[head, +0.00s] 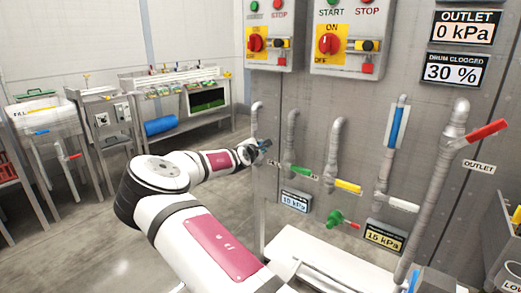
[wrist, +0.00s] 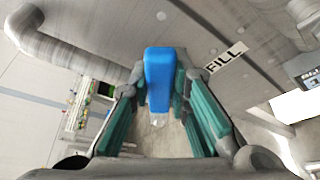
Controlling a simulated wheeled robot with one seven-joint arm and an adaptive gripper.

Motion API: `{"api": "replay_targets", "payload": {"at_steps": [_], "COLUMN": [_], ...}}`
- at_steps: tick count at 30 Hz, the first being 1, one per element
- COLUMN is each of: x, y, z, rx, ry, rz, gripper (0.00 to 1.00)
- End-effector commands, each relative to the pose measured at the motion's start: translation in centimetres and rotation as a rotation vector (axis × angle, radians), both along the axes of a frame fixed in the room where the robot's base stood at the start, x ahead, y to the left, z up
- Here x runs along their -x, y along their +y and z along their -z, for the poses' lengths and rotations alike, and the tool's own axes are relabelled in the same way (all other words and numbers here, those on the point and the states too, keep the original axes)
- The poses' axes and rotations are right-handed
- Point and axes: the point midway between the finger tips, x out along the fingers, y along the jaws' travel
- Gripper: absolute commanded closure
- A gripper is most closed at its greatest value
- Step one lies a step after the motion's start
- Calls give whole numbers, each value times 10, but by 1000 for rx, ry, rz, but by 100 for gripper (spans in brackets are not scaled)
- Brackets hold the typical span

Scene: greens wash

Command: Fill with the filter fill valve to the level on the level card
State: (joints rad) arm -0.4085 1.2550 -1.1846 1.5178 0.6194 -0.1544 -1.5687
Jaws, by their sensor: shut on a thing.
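The fill valve's blue handle (wrist: 160,72) stands upright in the middle of the wrist view, beside a FILL label (wrist: 226,58). My gripper (wrist: 160,98) has its teal pads on both sides of the handle and is shut on it. In the head view my gripper (head: 264,146) is at the leftmost grey pipe (head: 256,118) on the panel, and it mostly hides the handle there. I cannot make out a level card in either view.
Displays read OUTLET 0 kPa (head: 464,29) and DRUM CLOGGED 30 % (head: 456,70). Open floor (head: 85,215) lies left of my arm.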

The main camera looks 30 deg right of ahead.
Motion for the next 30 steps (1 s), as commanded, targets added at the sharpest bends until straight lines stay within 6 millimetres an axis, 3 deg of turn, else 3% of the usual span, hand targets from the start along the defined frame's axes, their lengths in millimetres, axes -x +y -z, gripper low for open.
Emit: {"api": "replay_targets", "payload": {"at_steps": [12,13,16,25,30], "x": [-2,-2,-2,-1,7], "y": [2,2,2,1,12], "z": [-1,-1,-1,-1,-4], "rx": [3,3,3,2,3], "ry": [7,6,6,7,8], "rz": [-4,-4,-4,-2,-4], "gripper": [100,81,62,62,62]}}
